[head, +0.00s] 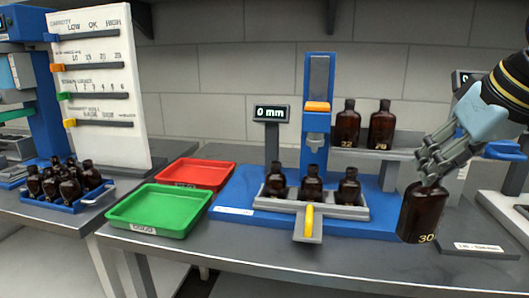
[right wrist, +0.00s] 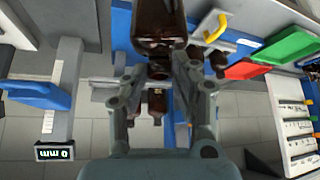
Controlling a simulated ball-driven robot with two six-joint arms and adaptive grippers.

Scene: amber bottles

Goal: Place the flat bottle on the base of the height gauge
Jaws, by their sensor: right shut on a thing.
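The flat dark amber bottle (head: 422,212), marked 30, is held at its neck by my right gripper (head: 430,172). It hangs slightly tilted near the right end of the blue base; its exact height above the table is unclear. In the right wrist view the bottle (right wrist: 158,25) is between the fingers of my right gripper (right wrist: 160,75). A gauge with a pale base (head: 488,208) and a blue arm (head: 505,151) stands at the far right, partly hidden by my arm. Its 0 mm display (right wrist: 54,152) shows in the right wrist view. My left gripper is out of view.
A central blue station (head: 235,190) has its own 0 mm display (head: 271,113) and a grey rack of three bottles (head: 312,185). Two bottles (head: 347,125) stand on a shelf behind. Green (head: 155,208) and red (head: 197,173) trays and a blue bottle crate (head: 62,206) are left.

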